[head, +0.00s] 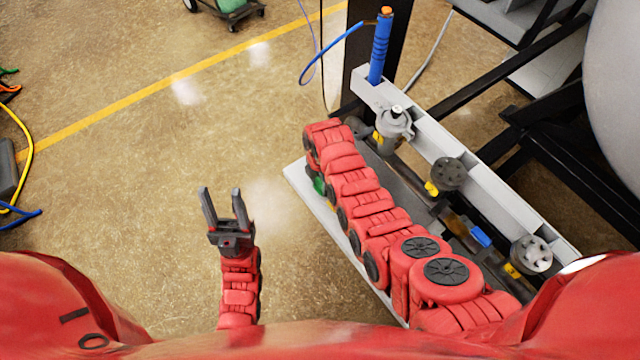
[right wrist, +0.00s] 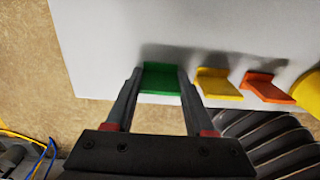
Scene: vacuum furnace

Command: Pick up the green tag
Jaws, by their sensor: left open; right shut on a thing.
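The green tag (right wrist: 160,82) is on a white panel (right wrist: 110,45) in the right wrist view. My right gripper (right wrist: 159,74) has one finger on each side of it and is shut on it. The tag still touches or lies very close to the panel; I cannot tell which. In the head view a small patch of green (head: 319,184) shows beside my right arm, which hides the right gripper there. My left gripper (head: 225,208) is open and empty above the bare floor.
A yellow tag (right wrist: 218,88) and an orange tag (right wrist: 268,87) sit in a row to the right of the green one. A grey beam with valves (head: 470,185) runs along the right of my right arm. The floor on the left is mostly clear.

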